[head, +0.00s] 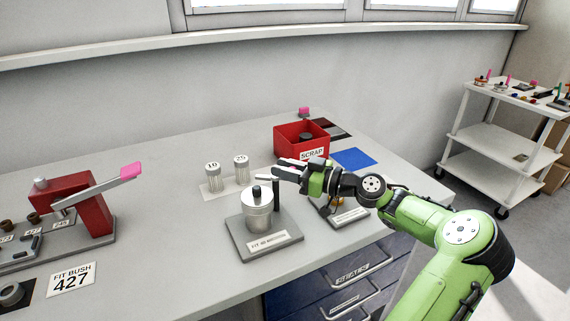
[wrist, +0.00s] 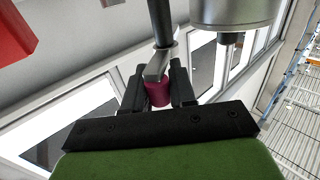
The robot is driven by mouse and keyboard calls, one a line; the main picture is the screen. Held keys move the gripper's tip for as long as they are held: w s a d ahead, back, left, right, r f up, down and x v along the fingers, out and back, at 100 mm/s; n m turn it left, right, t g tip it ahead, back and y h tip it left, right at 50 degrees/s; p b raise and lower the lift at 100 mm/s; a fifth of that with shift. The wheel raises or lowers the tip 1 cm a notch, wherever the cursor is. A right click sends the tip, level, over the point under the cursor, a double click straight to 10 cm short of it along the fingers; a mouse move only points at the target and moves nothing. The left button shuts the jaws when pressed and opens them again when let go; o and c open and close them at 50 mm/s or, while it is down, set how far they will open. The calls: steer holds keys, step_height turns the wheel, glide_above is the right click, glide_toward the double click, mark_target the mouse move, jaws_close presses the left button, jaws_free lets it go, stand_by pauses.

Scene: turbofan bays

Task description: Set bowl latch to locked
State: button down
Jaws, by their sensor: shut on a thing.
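The metal bowl (head: 257,212) stands on a grey base plate labelled "FIT 40 MICRON" (head: 270,246), with a dark post (head: 277,194) beside it. My gripper (head: 282,170) is at the top of this post, above and right of the bowl. In the wrist view, my gripper (wrist: 158,90) is shut on the magenta knob (wrist: 158,95) of a grey latch lever (wrist: 158,66). The lever joins the dark post (wrist: 161,22). The bowl's metal body also shows at the upper right there (wrist: 235,12). The fingers hide part of the knob.
A red scrap bin (head: 290,143) stands close behind my gripper. Two labelled jars (head: 213,178) stand left of it. A blue mat (head: 353,159) lies right of the bin. A red press (head: 85,203) with a pink-ended handle is at the left. The bench between press and bowl is clear.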

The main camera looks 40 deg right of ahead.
steer(key=shift+w+d+n+g+y+p, duration=0.1)
steer(key=shift+w+n+g+y+p, duration=0.15)
steer(key=shift+n+g+y+p, duration=1)
steer(key=shift+w+d+n+g+y+p, duration=0.15)
steer(key=shift+w+n+g+y+p, duration=0.1)
steer(key=shift+n+g+y+p, duration=1.05)
steer(key=shift+w+d+n+g+y+p, duration=0.1)
steer(key=shift+w+n+g+y+p, duration=0.15)
steer(key=shift+n+g+y+p, duration=1)
steer(key=shift+r+y, duration=0.1)
steer(key=shift+y, duration=0.4)
steer(key=c, duration=1)
jaws_free()
step_height(320, 180, up, 10)
steer(key=shift+p, duration=1.2)
